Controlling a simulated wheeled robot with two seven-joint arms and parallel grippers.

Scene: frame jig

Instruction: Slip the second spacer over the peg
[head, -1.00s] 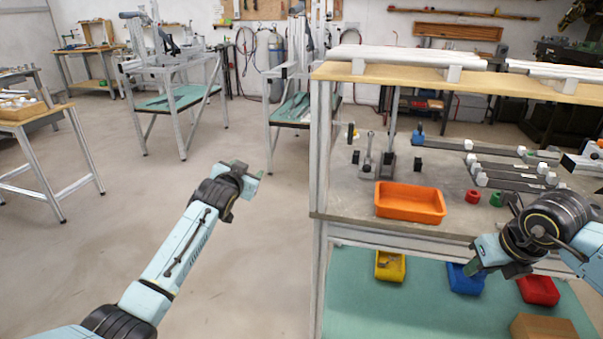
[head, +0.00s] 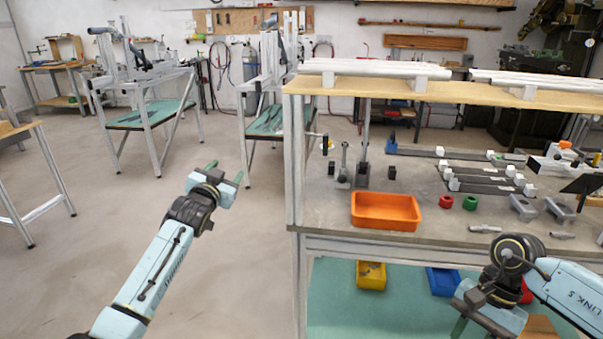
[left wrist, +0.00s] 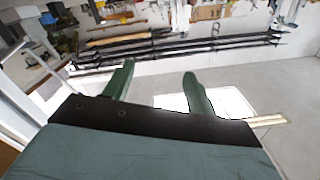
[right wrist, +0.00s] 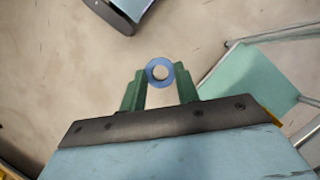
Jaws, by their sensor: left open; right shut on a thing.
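A blue ring-shaped spacer (right wrist: 149,73) is held between the two green fingertips of my right gripper (right wrist: 160,84), its hole facing the right wrist camera. In the head view my right gripper (head: 459,327) is low at the right, in front of the bench, and the spacer cannot be made out there. A red spacer (head: 446,202) and a green spacer (head: 470,203) rest side by side on the bench top. My left gripper (head: 224,172) is open and empty, over the floor left of the bench. I cannot tell which upright or rod is the peg.
An orange tray (head: 386,224) sits at the bench's front edge. Behind it stand a small upright fixture (head: 343,165) and a grey post (head: 363,150). Dark bars with white blocks (head: 490,187) lie at the right. Yellow and blue bins (head: 371,276) are underneath.

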